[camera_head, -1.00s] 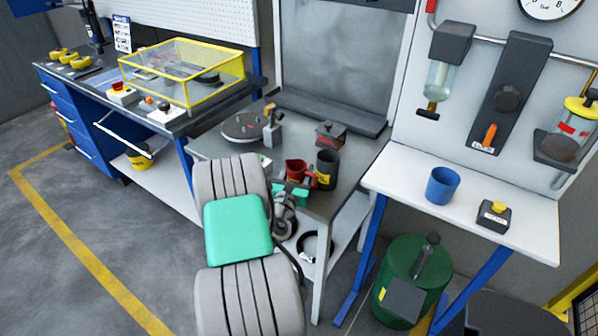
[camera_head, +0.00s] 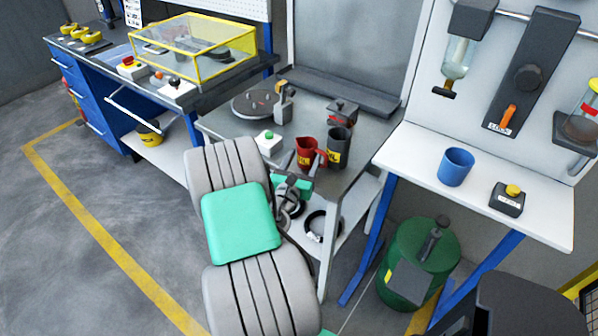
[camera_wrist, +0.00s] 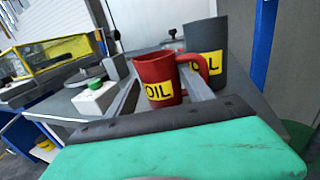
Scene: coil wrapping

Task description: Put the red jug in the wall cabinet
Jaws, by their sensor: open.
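The red jug (camera_head: 306,150) stands upright on the grey workbench (camera_head: 235,133). It has a yellow OIL label and a handle on its right side. It also shows in the wrist view (camera_wrist: 155,75). My gripper (camera_head: 304,166) is open at the bench's near edge, facing the jug. In the wrist view its two fingers (camera_wrist: 158,88) reach forward on either side of the jug's lower part, the right one passing in front of the handle side. I cannot tell whether they touch it. No wall cabinet can be clearly made out.
A dark grey OIL container (camera_head: 339,146) stands close to the jug's right. A white box with a green button (camera_head: 268,142) is to its left. A turntable (camera_head: 254,103) and a dark red-topped box (camera_head: 342,113) are behind. A blue cup (camera_head: 455,167) is on the white shelf at right.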

